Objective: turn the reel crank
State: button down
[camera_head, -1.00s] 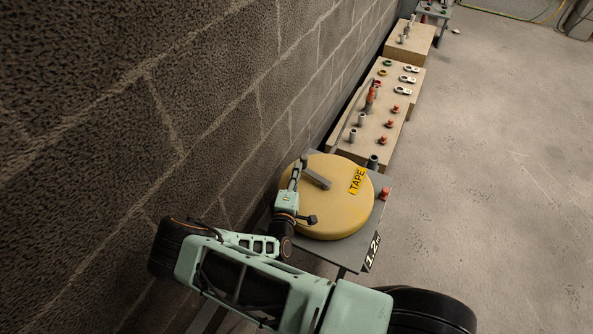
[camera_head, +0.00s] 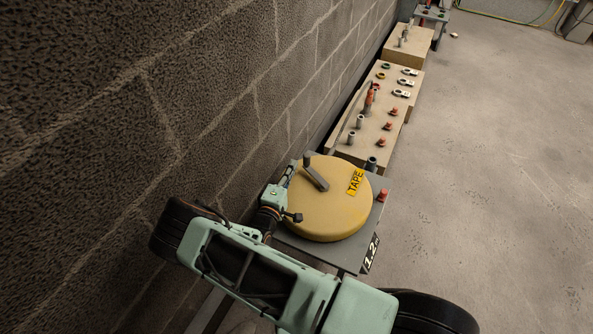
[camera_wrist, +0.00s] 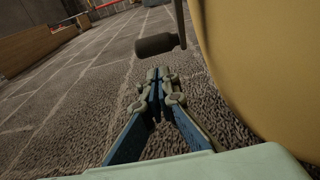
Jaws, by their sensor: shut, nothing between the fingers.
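A round yellow reel (camera_head: 325,215) marked TAPE sits on a grey stand plate (camera_head: 305,248). It also fills the right side of the wrist view (camera_wrist: 265,60). Its grey crank arm (camera_head: 316,177) lies across the top, with an upright knob (camera_head: 307,160) at its upper left end, near the wall. In the wrist view the dark crank knob (camera_wrist: 156,45) shows ahead of the fingertips, apart from them. My gripper (camera_head: 289,168) is beside the reel on the wall side; its fingers (camera_wrist: 157,75) are shut and empty.
A rough block wall (camera_head: 200,100) runs close along the left. Wooden benches (camera_head: 372,112) with pegs and fittings stand beyond the reel. A red knob (camera_head: 382,195) sits on the plate's right corner. The concrete floor (camera_head: 500,180) at right is clear.

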jog(key=shift+s+a+f+b, duration=0.1)
jog(key=shift+s+a+b, duration=0.1)
jog(key=shift+a, duration=0.35)
jog(key=shift+s+a+f+b, duration=0.1)
jog(key=shift+a+b, duration=0.1)
jog(key=shift+a, duration=0.35)
jog(key=p+v, duration=0.2)
jog(key=v, duration=0.8)
jog(key=shift+r+p, duration=0.2)
jog(key=shift+p, duration=0.15)
